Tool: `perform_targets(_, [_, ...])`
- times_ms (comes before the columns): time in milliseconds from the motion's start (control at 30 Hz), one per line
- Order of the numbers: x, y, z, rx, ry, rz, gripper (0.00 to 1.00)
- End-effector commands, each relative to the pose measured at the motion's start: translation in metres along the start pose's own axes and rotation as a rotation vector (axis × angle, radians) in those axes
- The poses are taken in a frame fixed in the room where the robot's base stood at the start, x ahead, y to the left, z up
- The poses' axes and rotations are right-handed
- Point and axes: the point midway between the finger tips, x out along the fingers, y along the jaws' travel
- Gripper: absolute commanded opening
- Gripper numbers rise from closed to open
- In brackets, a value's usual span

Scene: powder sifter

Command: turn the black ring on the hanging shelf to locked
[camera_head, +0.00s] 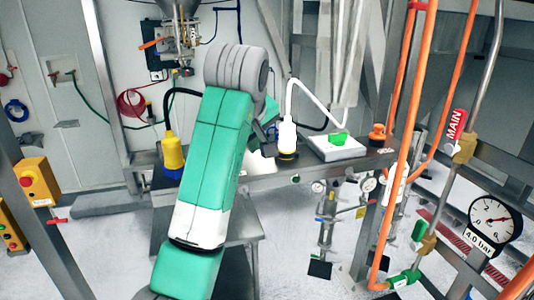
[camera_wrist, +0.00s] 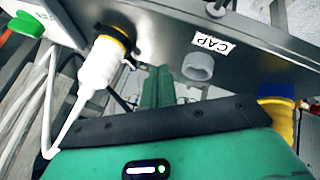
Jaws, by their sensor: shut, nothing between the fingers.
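The hanging shelf (camera_head: 240,180) is a grey metal ledge; its underside or face fills the upper wrist view (camera_wrist: 250,50). A white nozzle-like connector (camera_head: 287,135) stands on it, with a black ring (camera_head: 287,155) around its base. In the wrist view the black ring (camera_wrist: 118,33), edged in yellow, sits where the white connector (camera_wrist: 98,68) meets the shelf. My gripper (camera_wrist: 158,77) appears as narrow green fingers, shut and empty, apart from the ring and to its lower right. In the head view my arm hides most of the gripper. The ring's lock marking is not readable.
A yellow connector (camera_head: 172,150) stands on the shelf's left part. A white box with a green knob (camera_head: 338,140) and an orange knob (camera_head: 377,132) are to the right. A grey cap (camera_wrist: 198,66) sits by the CAP label. Orange pipes (camera_head: 400,130) rise at right.

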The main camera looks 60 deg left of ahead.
Motion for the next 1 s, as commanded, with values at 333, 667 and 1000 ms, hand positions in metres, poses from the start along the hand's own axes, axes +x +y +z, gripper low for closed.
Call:
perform_targets(333, [0.04, 0.028, -0.005, 0.0, 0.001, 0.0, 0.0])
perform_targets(667, [0.049, 0.037, -0.003, -0.002, 0.002, 0.002, 0.0])
perform_targets(1000, [0.054, 0.027, -0.019, 0.016, -0.008, 0.012, 0.0])
